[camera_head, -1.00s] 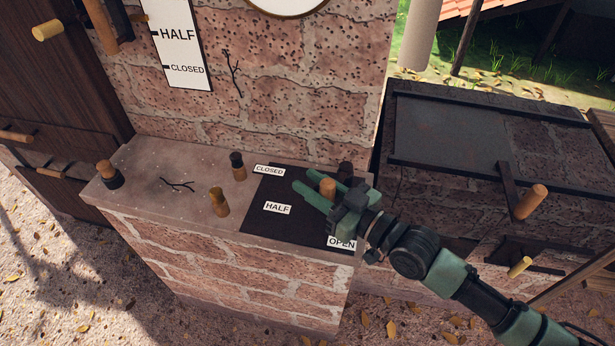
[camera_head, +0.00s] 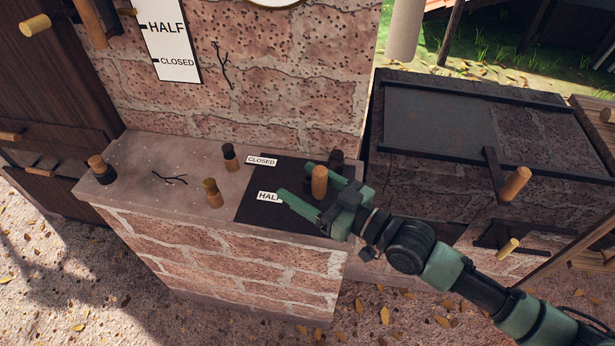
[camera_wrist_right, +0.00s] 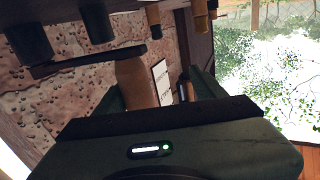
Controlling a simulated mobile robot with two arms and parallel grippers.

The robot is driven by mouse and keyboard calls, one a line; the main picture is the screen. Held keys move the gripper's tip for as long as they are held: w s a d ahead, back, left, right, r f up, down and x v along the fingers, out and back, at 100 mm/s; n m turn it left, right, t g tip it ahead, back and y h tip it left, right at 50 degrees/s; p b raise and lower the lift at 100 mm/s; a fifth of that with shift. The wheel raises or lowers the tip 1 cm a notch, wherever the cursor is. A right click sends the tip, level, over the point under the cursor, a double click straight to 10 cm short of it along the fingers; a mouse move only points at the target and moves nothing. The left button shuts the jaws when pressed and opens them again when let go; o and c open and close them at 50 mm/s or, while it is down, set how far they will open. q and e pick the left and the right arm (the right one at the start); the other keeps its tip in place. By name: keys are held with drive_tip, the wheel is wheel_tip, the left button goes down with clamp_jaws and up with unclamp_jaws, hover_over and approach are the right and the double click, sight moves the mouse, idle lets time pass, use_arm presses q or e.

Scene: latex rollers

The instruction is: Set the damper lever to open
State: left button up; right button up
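The damper lever's wooden knob (camera_head: 319,182) stands upright on the dark plate (camera_head: 252,210) on the ledge, near the plate's right end. The CLOSED label (camera_head: 262,160) is at the back and the HALF label (camera_head: 269,197) at the front middle. The OPEN label is hidden behind my right gripper. My right gripper (camera_head: 296,183) is open, its green fingers on either side of the knob. In the right wrist view the knob (camera_wrist_right: 135,84) also shows between the fingers; I cannot tell whether they touch it. My left gripper is out of view.
Several short pegs, including a wooden one (camera_head: 213,193) and a dark-topped one (camera_head: 229,157), stand on the stone ledge (camera_head: 140,160). A HALF/CLOSED sign (camera_head: 165,40) hangs on the brick wall. At right is a brick box with a wooden-handled lever (camera_head: 515,184).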

drive_tip(key=shift+a, duration=0.1)
drive_tip(key=shift+r, duration=0.1)
idle(0.6)
drive_tip(key=b+v, duration=0.1)
drive_tip(key=v, duration=0.6)
drive_tip(key=shift+d, duration=0.3)
drive_tip(key=shift+s+d, duration=0.15)
